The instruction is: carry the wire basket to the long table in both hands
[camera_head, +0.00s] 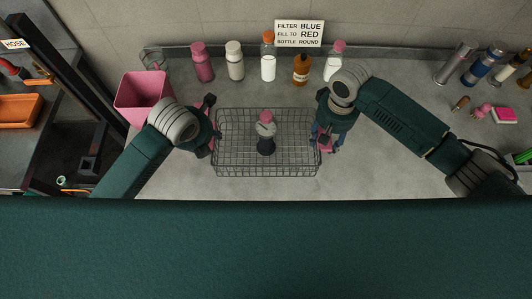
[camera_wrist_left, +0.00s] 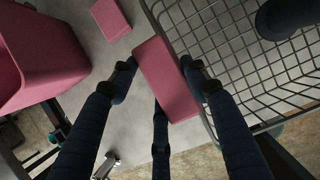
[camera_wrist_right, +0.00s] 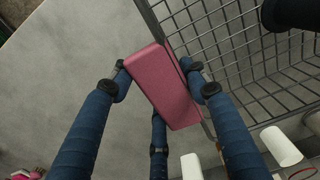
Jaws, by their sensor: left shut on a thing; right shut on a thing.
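The wire basket (camera_head: 230,158) is a dark mesh tray on the grey counter in the head view, with a dark bottle with a pink cap (camera_head: 266,140) standing in it. My left gripper (camera_head: 212,142) is at the basket's left end, shut on a pink block-shaped handle (camera_wrist_left: 168,80) in the left wrist view. My right gripper (camera_head: 325,142) is at the right end, shut on a matching pink handle (camera_wrist_right: 163,88) in the right wrist view. The basket looks level. I cannot tell whether its bottom touches the counter. The long table cannot be made out for certain.
A pink bin (camera_head: 142,98) stands left of the basket. Several bottles, including a brown one (camera_head: 302,70), line the back under a sign (camera_head: 299,33). Cylinders (camera_head: 481,68) and a pink pad (camera_head: 503,115) are at the right. An orange tray (camera_head: 18,110) sits far left.

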